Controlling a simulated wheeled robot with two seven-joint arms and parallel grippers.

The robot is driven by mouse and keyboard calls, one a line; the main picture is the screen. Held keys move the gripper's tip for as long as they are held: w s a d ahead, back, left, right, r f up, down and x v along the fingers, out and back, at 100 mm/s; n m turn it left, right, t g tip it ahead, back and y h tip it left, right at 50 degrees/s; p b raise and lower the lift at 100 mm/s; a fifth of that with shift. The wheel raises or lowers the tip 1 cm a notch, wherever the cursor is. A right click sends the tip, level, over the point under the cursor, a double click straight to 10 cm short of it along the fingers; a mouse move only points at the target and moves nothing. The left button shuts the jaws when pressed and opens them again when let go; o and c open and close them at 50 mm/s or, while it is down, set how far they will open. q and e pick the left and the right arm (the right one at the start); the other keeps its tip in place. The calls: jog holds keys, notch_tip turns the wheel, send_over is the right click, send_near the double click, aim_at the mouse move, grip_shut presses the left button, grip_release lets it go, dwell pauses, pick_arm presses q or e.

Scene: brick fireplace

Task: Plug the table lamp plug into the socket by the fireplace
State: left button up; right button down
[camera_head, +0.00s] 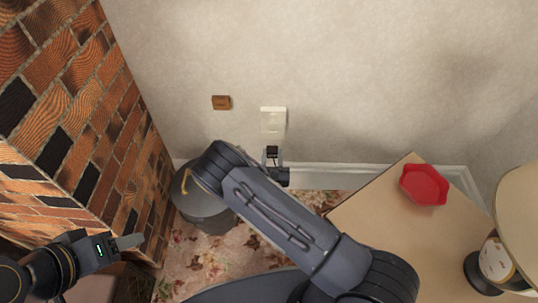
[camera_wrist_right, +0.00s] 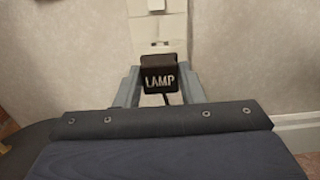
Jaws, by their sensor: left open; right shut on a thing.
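The plug shows just below the cream socket plate (camera_head: 273,120) on the wall. In the wrist view the lower part of the plate (camera_wrist_right: 158,32) is right behind the plug; whether they touch cannot be told. The table lamp (camera_head: 499,262) stands at the right edge. My left gripper (camera_head: 128,242) is open and empty by the brick fireplace (camera_head: 70,110).
A brown wall plate (camera_head: 221,102) sits left of the socket. A dark grey bucket (camera_head: 205,207) stands on the floral carpet under my right arm. A wooden table (camera_head: 385,215) at the right bears a red octagonal dish (camera_head: 424,184). A white baseboard (camera_head: 320,175) runs along the wall.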

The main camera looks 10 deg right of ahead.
jog(key=b+x, duration=0.1)
jog(key=x, duration=0.3)
jog(key=shift+w+d, duration=0.1)
jog(key=shift+w, duration=0.3)
jog(key=shift+p, duration=0.3)
dwell(1.4)
jog(key=shift+b+x, duration=0.35)
jog(key=shift+x, duration=1)
dwell(0.3)
jog(key=c, duration=0.9)
grip_release()
jog(key=shift+o, duration=0.2)
